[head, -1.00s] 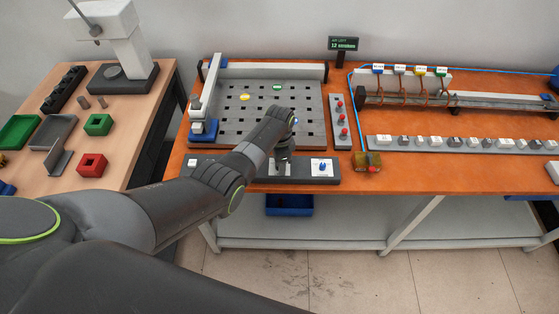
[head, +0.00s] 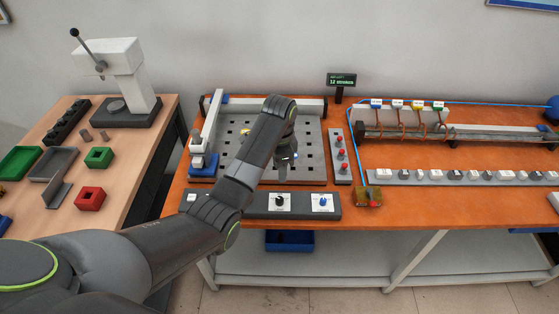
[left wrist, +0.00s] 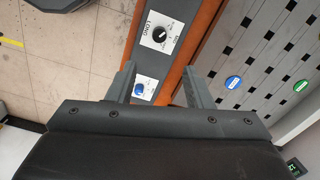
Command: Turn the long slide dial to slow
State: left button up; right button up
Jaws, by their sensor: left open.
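The long slide dial (head: 279,201) is a black knob on a white card on the dark control strip (head: 235,203) along the table's front edge. In the left wrist view the dial (left wrist: 159,36) sits beside the printed word LONG; its exact setting is too small to read. A blue knob (head: 323,202) stands on the card to its right, and it also shows between the fingers in the left wrist view (left wrist: 139,89). My left gripper (head: 286,168) is open and empty, above and apart from the black dial. My right gripper is out of view.
The perforated plate (head: 310,150) with its white slide rails lies behind the strip. A small display (head: 341,80) stands at the back.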

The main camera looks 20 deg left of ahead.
pick_arm(q)
jog(key=shift+r, duration=1.45)
